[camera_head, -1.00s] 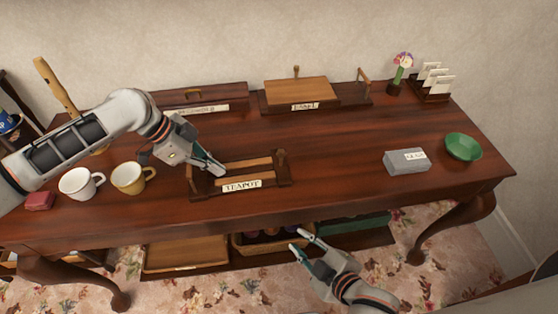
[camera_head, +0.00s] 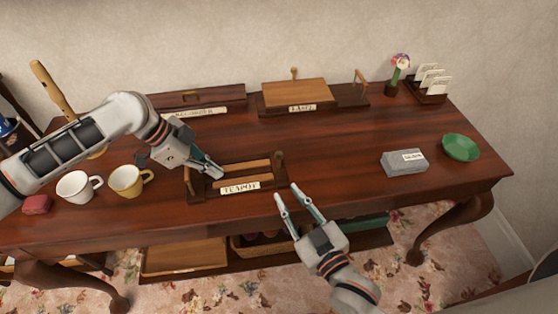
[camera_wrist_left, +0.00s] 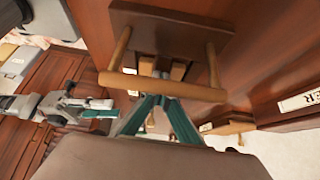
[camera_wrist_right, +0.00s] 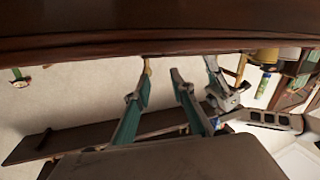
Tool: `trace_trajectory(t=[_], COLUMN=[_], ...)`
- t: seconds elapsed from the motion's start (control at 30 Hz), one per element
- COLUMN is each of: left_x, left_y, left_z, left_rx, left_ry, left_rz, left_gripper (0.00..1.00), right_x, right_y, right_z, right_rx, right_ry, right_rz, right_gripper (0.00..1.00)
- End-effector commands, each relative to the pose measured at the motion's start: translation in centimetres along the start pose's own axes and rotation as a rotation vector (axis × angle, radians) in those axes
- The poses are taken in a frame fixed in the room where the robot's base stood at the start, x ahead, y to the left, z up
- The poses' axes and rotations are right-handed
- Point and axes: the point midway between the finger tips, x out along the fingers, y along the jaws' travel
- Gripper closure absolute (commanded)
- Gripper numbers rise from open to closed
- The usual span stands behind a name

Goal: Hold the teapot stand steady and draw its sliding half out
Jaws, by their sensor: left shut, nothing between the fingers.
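The teapot stand (camera_head: 276,180) is a low dark wooden frame with lighter bars and a TEAPOT label (camera_head: 240,187) on its front. It sits near the table's front edge. My left gripper (camera_head: 220,174) is at the stand's left end, its fingers together and empty. In the left wrist view its fingertips (camera_wrist_left: 160,98) are close to a light round bar (camera_wrist_left: 165,87) on two posts; I cannot tell whether they touch it. My right gripper (camera_head: 287,192) is open and empty at the table's front edge, just right of the label. Its spread fingers (camera_wrist_right: 159,74) show in the right wrist view.
White (camera_head: 76,186) and yellow (camera_head: 128,181) mugs stand left of the stand. A grey block (camera_head: 402,163) and green bowl (camera_head: 461,147) are at the right. Other wooden stands line the back, including one with a light board (camera_head: 296,92). The table between is clear.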

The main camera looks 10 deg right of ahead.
Motion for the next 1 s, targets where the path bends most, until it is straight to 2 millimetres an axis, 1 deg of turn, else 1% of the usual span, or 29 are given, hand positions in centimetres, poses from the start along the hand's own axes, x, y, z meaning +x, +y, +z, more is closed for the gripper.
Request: trace_trajectory(t=[0.03, 0.13, 0.27, 0.37, 0.47, 0.6, 0.8, 0.9, 1.0], left_x=[0.7, 0.7, 0.7, 0.7, 0.7, 0.7, 0.7, 0.7, 0.7], left_y=[0.4, 0.4, 0.4, 0.4, 0.4, 0.4, 0.4, 0.4, 0.4], left_z=[0.7, 0.7, 0.7, 0.7, 0.7, 0.7, 0.8, 0.8, 0.8], left_rx=[-0.003, -0.003, -0.003, -0.003, -0.003, -0.003, -0.003, -0.003, -0.003], left_ry=[-0.012, -0.013, -0.013, -0.013, -0.013, -0.013, -0.013, -0.013, -0.013], left_rz=[0.012, 0.011, 0.011, 0.011, 0.011, 0.011, 0.011, 0.011, 0.011], left_gripper=[1.00, 1.00, 1.00, 1.00, 1.00, 1.00, 1.00, 1.00, 1.00], right_x=[0.0, 0.0, 0.3, 1.3, 2.9, 5.7, 9.2, 10.5, 11.3], right_y=[0.6, 1.6, 2.2, 2.3, 2.4, 2.7, 2.9, 3.0, 3.0], right_z=[0.4, 0.7, 0.8, 0.7, 0.5, 0.4, 0.2, 0.3, 0.3], right_rx=[0.062, 0.151, 0.201, 0.206, 0.204, 0.203, 0.204, 0.202, 0.202], right_ry=[0.010, 0.034, 0.050, 0.054, 0.054, 0.055, 0.053, 0.051, 0.051], right_rz=[0.025, 0.057, 0.074, 0.076, 0.075, 0.075, 0.074, 0.074, 0.074], right_gripper=[0.77, 0.77, 0.77, 0.77, 0.77, 0.77, 0.77, 0.77, 0.77])
